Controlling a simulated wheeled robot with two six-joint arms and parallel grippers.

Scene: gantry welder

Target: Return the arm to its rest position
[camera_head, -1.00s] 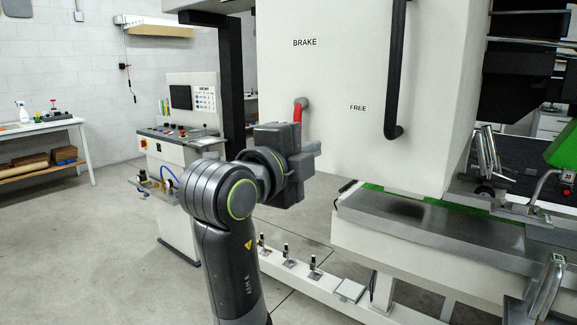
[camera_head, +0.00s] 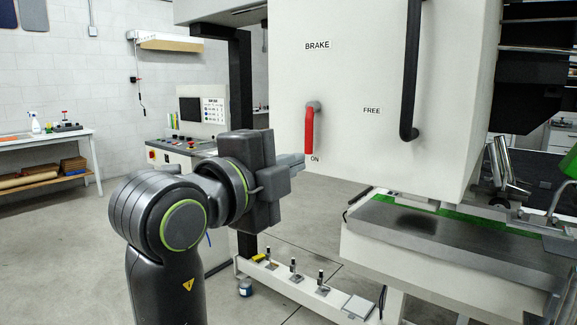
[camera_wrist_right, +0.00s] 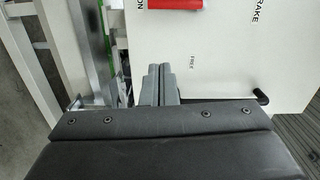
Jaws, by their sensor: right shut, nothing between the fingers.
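My right arm rises from the bottom left in the head view, and its gripper (camera_head: 291,162) points right toward the white machine housing (camera_head: 375,80). The gripper's fingers are shut and empty. They also show in the right wrist view (camera_wrist_right: 158,78), side by side, with the housing beyond. A red lever (camera_head: 309,130) on the housing hangs down toward the label ON, just right of and above the fingertips, with a gap seen between them. The red lever also shows at the top of the wrist view (camera_wrist_right: 174,3). My left gripper is not in view.
A black handle (camera_head: 411,90) is on the housing beside the FREE label. A steel machine bed (camera_head: 440,230) lies below right. A control console (camera_head: 185,150) stands behind my arm. A bench (camera_head: 50,155) is far left. Open floor (camera_head: 75,250) lies left.

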